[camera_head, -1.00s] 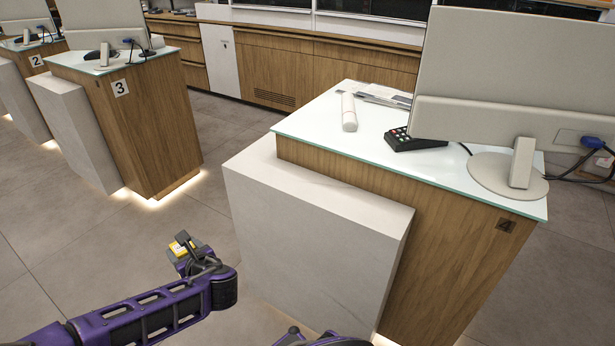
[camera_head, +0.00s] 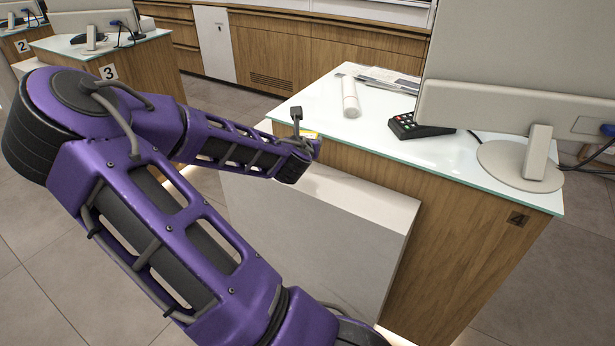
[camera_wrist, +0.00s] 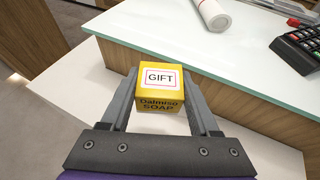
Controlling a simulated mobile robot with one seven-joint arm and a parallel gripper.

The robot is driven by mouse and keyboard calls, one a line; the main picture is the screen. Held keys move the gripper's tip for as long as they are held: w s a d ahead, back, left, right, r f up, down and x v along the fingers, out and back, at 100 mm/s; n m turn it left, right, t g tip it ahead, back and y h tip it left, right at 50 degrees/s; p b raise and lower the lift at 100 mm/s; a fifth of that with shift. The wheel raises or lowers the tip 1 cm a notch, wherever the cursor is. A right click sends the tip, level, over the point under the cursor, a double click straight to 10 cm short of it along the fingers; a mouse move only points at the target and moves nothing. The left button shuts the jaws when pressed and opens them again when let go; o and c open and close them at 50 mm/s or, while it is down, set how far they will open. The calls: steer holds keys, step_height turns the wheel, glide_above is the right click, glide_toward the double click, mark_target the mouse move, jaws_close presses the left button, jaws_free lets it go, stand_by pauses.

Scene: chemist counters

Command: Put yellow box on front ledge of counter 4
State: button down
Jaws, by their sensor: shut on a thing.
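The yellow box (camera_wrist: 158,87), marked "GIFT" and "Dalmiso SOAP", is between the fingers of my gripper (camera_wrist: 165,100) in the wrist view. My gripper is shut on it. In the head view only a small yellow edge of the box (camera_head: 310,134) shows past my arm, which hides most of the gripper. Counter 4 (camera_head: 455,235) has a wooden body with a "4" plate and a glass top. Its white front ledge (camera_head: 365,200) is lower than the top. The box appears over or near the ledge; its height above it is unclear.
On the glass top (camera_head: 415,160) are a white cylinder (camera_head: 350,97), a keypad (camera_head: 420,127), papers (camera_head: 385,80) and a monitor (camera_head: 525,75). The ledge's visible surface is bare. Counter 3 (camera_head: 150,62) stands at the left.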

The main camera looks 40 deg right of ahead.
mark_target(307, 177)
step_height(307, 177, down, 10)
steer(key=shift+r+b, duration=0.25)
steer(key=shift+b, duration=0.85)
steer(key=shift+f, duration=0.15)
steer(key=shift+c, duration=0.6)
jaws_free()
